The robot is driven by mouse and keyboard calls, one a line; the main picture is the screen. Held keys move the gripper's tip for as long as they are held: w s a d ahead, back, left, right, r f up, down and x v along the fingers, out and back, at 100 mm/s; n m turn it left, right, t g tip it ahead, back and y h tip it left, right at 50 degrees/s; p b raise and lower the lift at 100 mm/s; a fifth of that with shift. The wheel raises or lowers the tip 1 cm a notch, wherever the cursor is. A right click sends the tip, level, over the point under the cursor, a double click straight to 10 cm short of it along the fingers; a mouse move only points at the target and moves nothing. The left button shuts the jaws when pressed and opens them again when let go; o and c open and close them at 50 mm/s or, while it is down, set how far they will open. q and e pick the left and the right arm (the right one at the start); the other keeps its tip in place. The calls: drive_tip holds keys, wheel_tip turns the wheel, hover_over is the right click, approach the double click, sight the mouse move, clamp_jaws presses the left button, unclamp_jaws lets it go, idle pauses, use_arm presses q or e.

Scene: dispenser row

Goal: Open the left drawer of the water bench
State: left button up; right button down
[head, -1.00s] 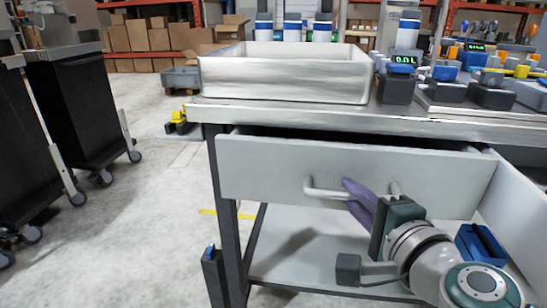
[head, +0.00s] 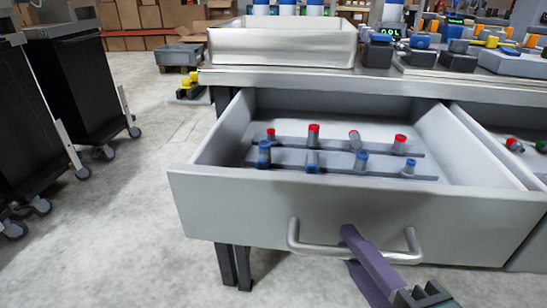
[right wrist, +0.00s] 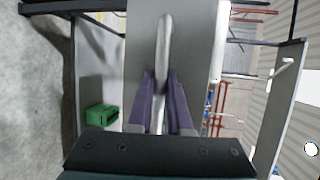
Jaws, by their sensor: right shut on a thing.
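The left drawer (head: 230,205) of the water bench is pulled well out in the head view. Inside it, dark racks hold several small vials (head: 313,135) with red and blue caps. A silver bar handle (head: 310,252) is on its front. My right gripper (head: 350,240) is shut on this handle, with its purple fingers around the bar. The right wrist view shows the two fingers (right wrist: 161,100) on either side of the handle bar (right wrist: 164,50). My left gripper is in neither view.
A second drawer (head: 520,155) to the right is also open and holds vials. A pale tray (head: 280,45) and several devices stand on the bench top (head: 300,78). Dark wheeled carts (head: 65,90) stand at the left. The floor (head: 120,220) between is clear.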

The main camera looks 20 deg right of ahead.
drive_tip(key=shift+s+a, duration=0.45)
drive_tip(key=shift+s, duration=0.25)
drive_tip(key=c, duration=0.8)
unclamp_jaws()
drive_tip(key=shift+c, duration=0.2)
drive_tip(key=v, duration=1)
drive_tip(key=shift+d+r, duration=0.1)
